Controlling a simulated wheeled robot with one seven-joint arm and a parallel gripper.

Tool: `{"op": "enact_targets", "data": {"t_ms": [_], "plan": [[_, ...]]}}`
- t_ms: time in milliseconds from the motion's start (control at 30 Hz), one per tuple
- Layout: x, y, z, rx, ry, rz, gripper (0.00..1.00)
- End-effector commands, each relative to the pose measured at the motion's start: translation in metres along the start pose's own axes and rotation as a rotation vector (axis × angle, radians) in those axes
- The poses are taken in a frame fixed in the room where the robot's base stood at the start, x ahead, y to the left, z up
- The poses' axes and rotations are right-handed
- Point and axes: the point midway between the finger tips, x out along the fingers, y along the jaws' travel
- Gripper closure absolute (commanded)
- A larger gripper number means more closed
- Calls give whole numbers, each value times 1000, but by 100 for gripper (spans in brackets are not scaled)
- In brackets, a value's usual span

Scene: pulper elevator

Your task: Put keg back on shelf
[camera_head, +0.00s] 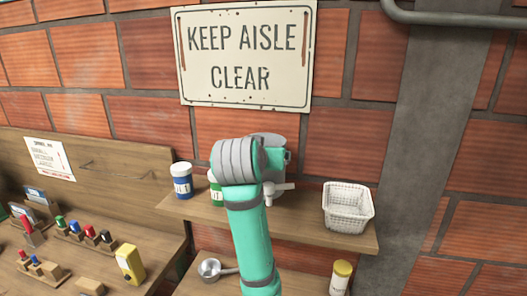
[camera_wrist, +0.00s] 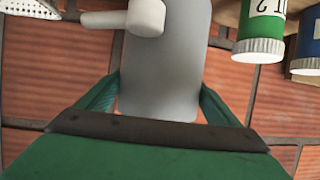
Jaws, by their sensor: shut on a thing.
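The grey keg (camera_wrist: 165,75) fills the middle of the wrist view, with a pale tap (camera_wrist: 146,17) on its side. My gripper (camera_wrist: 160,88) has one green finger on each side of the keg and is shut on it. In the head view the keg (camera_head: 266,138) is mostly hidden behind my arm, with its tap (camera_head: 276,187) showing above the upper shelf (camera_head: 300,223). The keg looks upright at the shelf's middle. I cannot tell whether its base touches the board.
A blue-labelled jar (camera_head: 181,181) and a green-labelled jar (camera_head: 215,190) stand left of the keg. A white basket (camera_head: 348,207) stands right, with bare shelf between. A saucepan (camera_head: 210,268) and a yellow-capped jar (camera_head: 341,275) are on the lower shelf. A workbench (camera_head: 70,262) lies left.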

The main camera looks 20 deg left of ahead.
Motion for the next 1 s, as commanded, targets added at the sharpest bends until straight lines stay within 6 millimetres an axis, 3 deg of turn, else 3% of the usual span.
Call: {"op": "enact_targets", "data": {"t_ms": [400, 833, 867, 900, 1000], "plan": [[20, -2, 31, 0, 4, -1, 76], [21, -1, 35, 1, 4, -1, 76], [23, -1, 37, 0, -2, 0, 12], [23, -1, 37, 0, -1, -1, 2], [23, -1, 37, 0, -2, 0, 0]]}}
